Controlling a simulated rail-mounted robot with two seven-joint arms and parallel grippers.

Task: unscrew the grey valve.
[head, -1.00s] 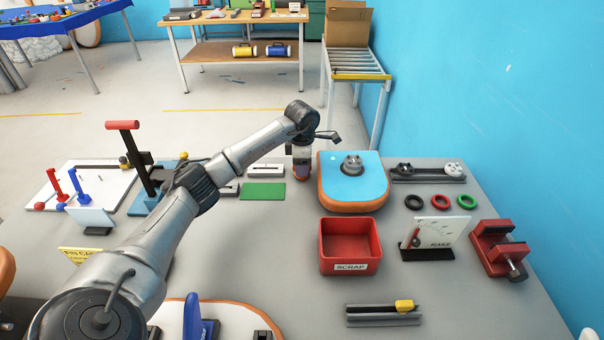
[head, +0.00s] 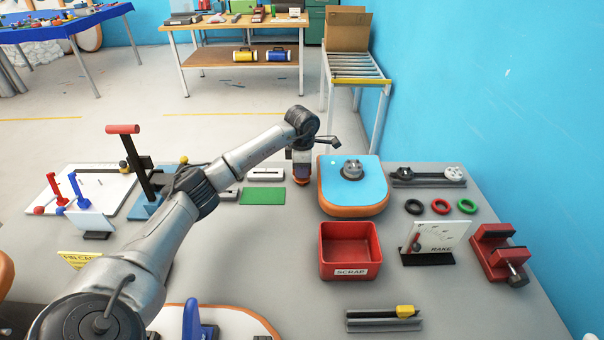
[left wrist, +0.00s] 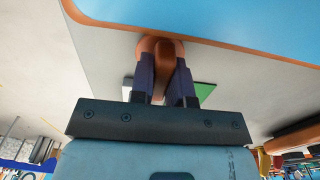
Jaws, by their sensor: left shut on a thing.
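The grey valve (head: 352,169) sits upright on top of the blue board piece with an orange edge (head: 338,190), right of centre in the head view. My left gripper (head: 302,172) points down just left of that board piece, apart from the valve. In the left wrist view my left gripper (left wrist: 163,75) is shut on an orange tool (left wrist: 165,50) with a rounded end. The fingers hide part of the tool. The board's orange edge and blue top show at the top of that view; the valve does not. My right gripper is not in view.
A red scrap bin (head: 349,250) stands in front of the board piece. Black, red and green rings (head: 440,206), a white card stand (head: 435,238) and a red vise (head: 498,252) are to the right. A green mat (head: 263,197) lies left of my gripper.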

